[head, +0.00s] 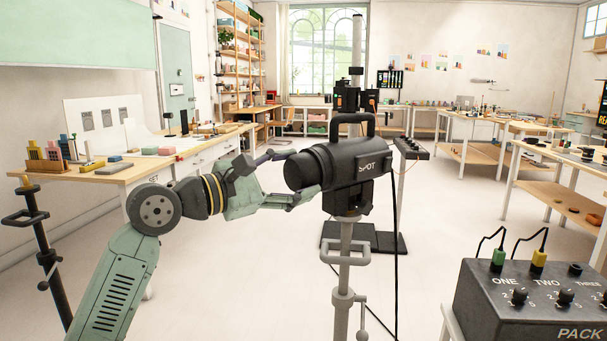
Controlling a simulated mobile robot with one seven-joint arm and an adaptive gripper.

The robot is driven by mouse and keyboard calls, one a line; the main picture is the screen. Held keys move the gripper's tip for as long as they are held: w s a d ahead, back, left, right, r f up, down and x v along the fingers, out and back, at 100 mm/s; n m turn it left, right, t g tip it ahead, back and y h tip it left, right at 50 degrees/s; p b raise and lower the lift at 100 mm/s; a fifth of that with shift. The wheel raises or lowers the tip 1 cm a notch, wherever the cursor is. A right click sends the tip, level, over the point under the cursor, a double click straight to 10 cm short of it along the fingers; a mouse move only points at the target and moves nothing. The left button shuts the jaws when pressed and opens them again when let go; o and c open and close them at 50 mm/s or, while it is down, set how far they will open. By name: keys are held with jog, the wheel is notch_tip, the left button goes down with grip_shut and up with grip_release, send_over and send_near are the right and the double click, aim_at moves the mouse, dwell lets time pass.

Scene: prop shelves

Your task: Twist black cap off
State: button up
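The black cap (299,172) is the round front end of a black spotlight (372,168) marked "SPOT", and it faces left toward my arm. The spotlight sits on a grey stand. My gripper (305,172) reaches in from the left with its fingers spread apart. One fingertip is at the cap's upper edge and the other runs along its lower edge. I cannot tell whether the fingers press on the cap. The cap appears seated on the spotlight's barrel, and its far side is hidden.
A black control box (530,300) with knobs and plugs stands at the front right. A small black panel (411,148) on a post is just right of the spotlight. A cable hangs beside the stand. Workbenches line the left (125,172) and right (470,155). The middle floor is open.

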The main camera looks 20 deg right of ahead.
jog(key=c, duration=0.7)
jog(key=shift+d+r+n+p, duration=0.1)
jog(key=shift+n+p, duration=0.2)
jog(key=shift+n, duration=1.2)
jog(key=shift+c, duration=0.2)
jog(key=shift+r+n, duration=0.15)
jog(key=shift+n, duration=0.35)
jog(key=shift+n+p, duration=0.35)
jog(key=shift+n, duration=0.65)
jog(key=n, duration=0.2)
jog(key=shift+n, duration=0.3)
jog(key=shift+d, duration=0.1)
